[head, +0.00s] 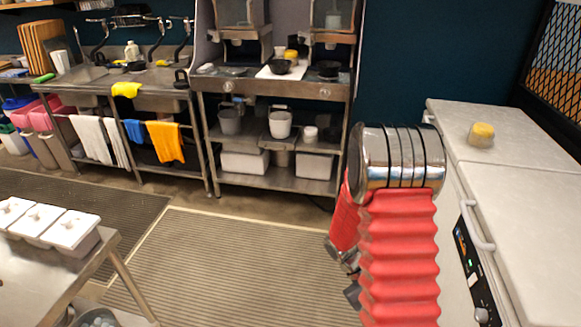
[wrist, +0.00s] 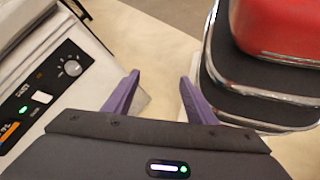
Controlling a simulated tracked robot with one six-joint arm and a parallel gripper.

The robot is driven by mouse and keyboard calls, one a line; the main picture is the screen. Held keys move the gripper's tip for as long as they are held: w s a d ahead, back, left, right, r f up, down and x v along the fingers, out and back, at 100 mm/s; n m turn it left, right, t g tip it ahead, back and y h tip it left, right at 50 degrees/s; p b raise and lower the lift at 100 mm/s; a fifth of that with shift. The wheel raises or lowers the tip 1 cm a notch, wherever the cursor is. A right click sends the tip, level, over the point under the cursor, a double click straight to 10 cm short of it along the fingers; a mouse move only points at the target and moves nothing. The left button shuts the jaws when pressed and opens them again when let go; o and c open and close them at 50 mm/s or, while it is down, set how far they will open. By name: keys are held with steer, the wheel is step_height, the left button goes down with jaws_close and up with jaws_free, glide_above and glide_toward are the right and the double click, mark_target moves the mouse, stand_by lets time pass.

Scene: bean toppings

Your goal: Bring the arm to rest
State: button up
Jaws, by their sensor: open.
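My arm (head: 398,240), with red ribbed sleeving and a chrome joint (head: 375,150), stands bent in the right half of the head view, in front of the white counter. My gripper (wrist: 159,78) shows in the wrist view with two purple fingers spread apart. Nothing is between them but pale floor. In the head view I cannot make out the gripper's fingers.
A white chest unit (head: 530,200) with a handle and control panel stands close at the right, with a yellow-topped block (head: 481,134) on it. The panel (wrist: 45,92) is left of the fingers in the wrist view. A steel shelf (head: 275,185) stands behind. Floor mats (head: 235,260) are clear.

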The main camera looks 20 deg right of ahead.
steer(key=w+a+r+t+y, duration=0.1)
steer(key=a+r+t, duration=0.6)
steer(key=r, duration=0.8)
steer(key=w+a+r+t+y, duration=0.1)
steer(key=a+r+t+y, duration=0.2)
steer(key=a+r+t, duration=0.4)
steer(key=a+r, duration=0.7)
steer(key=shift+r+m+y, duration=0.3)
steer(key=shift+r, duration=0.1)
